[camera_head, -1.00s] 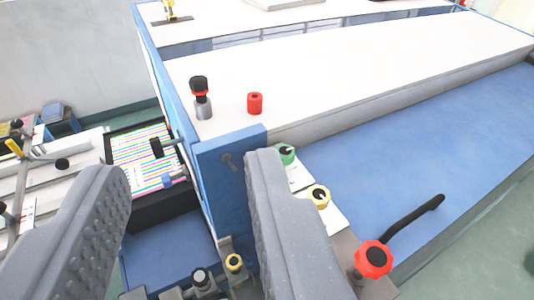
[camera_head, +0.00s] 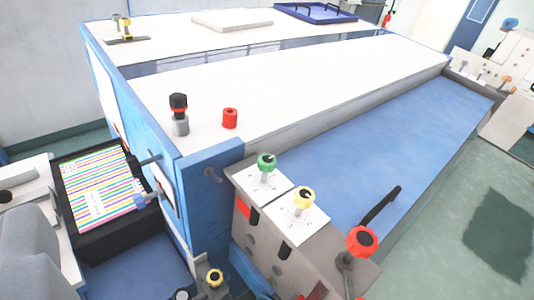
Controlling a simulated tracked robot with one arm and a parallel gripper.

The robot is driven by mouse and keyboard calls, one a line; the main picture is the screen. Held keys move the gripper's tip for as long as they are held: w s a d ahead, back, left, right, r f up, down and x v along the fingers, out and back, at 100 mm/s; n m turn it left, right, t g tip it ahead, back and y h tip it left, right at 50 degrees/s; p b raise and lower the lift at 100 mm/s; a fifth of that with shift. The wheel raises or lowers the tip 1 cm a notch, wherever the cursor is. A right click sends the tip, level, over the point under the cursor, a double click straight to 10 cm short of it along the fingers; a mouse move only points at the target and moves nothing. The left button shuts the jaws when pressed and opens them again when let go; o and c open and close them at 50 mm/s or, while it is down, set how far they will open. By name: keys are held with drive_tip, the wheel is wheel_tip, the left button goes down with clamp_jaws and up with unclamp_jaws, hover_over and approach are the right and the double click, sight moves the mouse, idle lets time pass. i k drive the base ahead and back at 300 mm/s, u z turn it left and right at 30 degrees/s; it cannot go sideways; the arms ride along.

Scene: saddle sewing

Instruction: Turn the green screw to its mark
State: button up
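The green screw (camera_head: 266,161) has a round green head with a dark spot on top and a grey shaft. It stands on a white marked plate (camera_head: 258,187) at the corner of the blue-sided machine. The marks on the plate are too small to read.
A yellow screw (camera_head: 303,197) stands close beside the green one. A red knob (camera_head: 362,242) and a black lever (camera_head: 380,206) are to the lower right. A black-and-red knob (camera_head: 179,113) and a red cylinder (camera_head: 230,118) stand on the white top. A striped stack (camera_head: 100,183) is at left.

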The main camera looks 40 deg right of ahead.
sight(267, 162)
drive_tip(key=z, duration=0.05)
drive_tip(key=k, duration=0.55)
drive_tip(key=z, duration=0.6)
drive_tip(key=i, duration=1)
